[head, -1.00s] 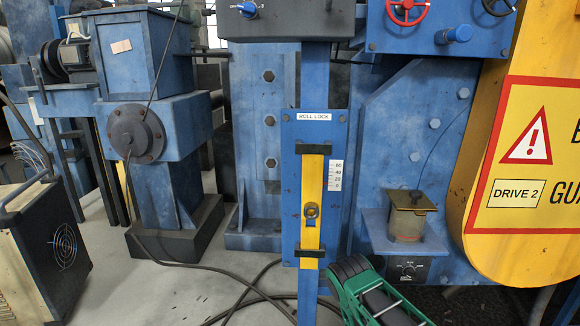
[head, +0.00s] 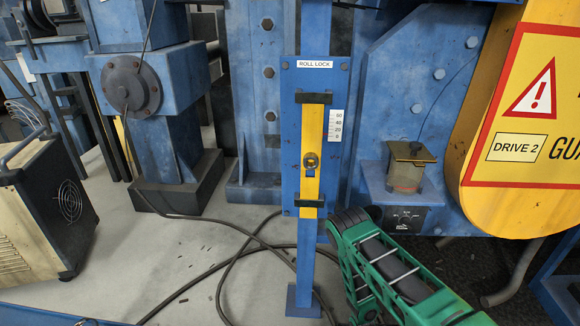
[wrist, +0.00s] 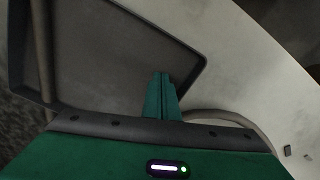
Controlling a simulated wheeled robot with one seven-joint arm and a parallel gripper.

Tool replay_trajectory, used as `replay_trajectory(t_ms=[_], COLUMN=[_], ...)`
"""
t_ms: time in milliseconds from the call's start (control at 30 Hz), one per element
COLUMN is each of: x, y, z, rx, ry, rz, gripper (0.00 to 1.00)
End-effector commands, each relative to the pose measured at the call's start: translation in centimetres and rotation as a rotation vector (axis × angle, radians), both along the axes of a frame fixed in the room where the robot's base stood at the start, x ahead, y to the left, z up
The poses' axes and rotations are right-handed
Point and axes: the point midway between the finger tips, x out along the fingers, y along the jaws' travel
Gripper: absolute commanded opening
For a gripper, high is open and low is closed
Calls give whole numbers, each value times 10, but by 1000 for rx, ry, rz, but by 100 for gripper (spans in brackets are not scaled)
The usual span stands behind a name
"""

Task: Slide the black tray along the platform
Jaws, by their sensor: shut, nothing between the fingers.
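The black tray (wrist: 112,52) shows in the wrist view, filling the upper left. It looks dark grey and shallow, with a raised rim. My gripper (wrist: 161,77) is shut and empty, its green fingers side by side. The fingertips overlap the tray's inner floor in the picture, near its lower right corner. I cannot tell whether they touch it. The pale platform surface (wrist: 235,65) runs along the tray's right side. The tray does not show in the head view, where only my green arm is seen and my gripper is out of frame.
In the head view, a blue post with a yellow ROLL LOCK slider (head: 312,183) stands close to my arm. A small jar-like device (head: 408,168) sits on a blue shelf. Black cables (head: 245,249) cross the pale floor. A yellow DRIVE 2 guard (head: 474,195) stands at right.

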Motion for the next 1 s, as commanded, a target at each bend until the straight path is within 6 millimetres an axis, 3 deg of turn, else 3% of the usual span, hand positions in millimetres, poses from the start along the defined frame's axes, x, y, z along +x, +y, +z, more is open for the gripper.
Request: replay_trajectory(t_ms=[1000], x=[4], y=[8], z=[-36], rx=[4], ry=[21], rz=[2], gripper=[0])
